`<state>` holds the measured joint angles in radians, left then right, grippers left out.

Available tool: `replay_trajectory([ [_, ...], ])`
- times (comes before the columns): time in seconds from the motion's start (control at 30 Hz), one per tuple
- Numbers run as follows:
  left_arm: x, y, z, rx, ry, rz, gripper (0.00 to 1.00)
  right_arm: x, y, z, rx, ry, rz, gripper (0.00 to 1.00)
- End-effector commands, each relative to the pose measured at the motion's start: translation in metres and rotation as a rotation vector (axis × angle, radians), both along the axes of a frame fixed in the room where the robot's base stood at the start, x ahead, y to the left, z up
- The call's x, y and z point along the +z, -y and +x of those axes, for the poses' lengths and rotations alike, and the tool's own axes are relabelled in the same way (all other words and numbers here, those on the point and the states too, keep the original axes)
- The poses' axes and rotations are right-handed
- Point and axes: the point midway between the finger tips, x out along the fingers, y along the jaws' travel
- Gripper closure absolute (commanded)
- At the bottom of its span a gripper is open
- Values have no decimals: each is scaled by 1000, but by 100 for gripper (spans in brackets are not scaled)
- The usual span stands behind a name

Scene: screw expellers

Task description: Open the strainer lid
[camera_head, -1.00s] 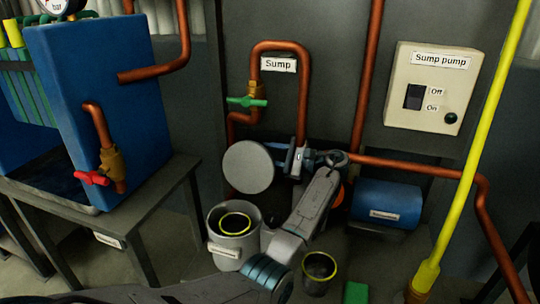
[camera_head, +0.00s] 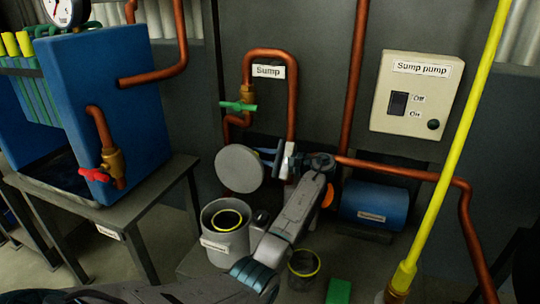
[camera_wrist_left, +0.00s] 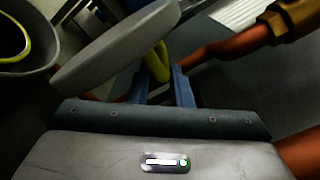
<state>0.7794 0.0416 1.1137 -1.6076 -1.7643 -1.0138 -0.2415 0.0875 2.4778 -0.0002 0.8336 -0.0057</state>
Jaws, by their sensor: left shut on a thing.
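The strainer (camera_head: 239,246) is a grey labelled pot low in the centre of the head view. Its top is uncovered, and a yellow-rimmed dark insert shows inside. The strainer lid (camera_head: 238,168), a round grey disc, stands steeply tilted above and behind the pot's mouth. In the left wrist view the lid (camera_wrist_left: 120,45) is seen almost edge-on, with a yellow handle (camera_wrist_left: 157,62) behind it. My left gripper (camera_head: 268,158) is to the right of the lid, its blue fingers shut on that handle. The fingers also show in the wrist view (camera_wrist_left: 160,80). My right gripper is out of view.
Copper pipes and a green-handled valve (camera_head: 240,106) are on the wall behind the lid. A blue pump (camera_head: 374,204) is to the right. A yellow-rimmed bucket (camera_head: 303,272) and a green block (camera_head: 339,291) are in front. A table (camera_head: 150,220) with a blue tank is left.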

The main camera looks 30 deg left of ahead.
Motion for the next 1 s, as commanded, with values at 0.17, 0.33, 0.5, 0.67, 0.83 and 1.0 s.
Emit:
replay_trajectory([
  [0.17, 14, 2, -4, -3, 61, 19, 100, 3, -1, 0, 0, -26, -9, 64],
  [0.33, 14, 2, -6, -3, 73, 23, 100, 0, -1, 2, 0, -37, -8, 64],
  [0.5, 14, 2, -6, -3, 73, 23, 100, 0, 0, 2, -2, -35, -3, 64],
  [0.67, 13, 3, -6, -2, 71, 21, 66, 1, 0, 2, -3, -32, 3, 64],
  [0.83, 10, 3, -6, -2, 67, 19, 66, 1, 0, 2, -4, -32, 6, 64],
  [1.0, 8, 4, -6, -2, 66, 17, 66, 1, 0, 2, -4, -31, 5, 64],
])
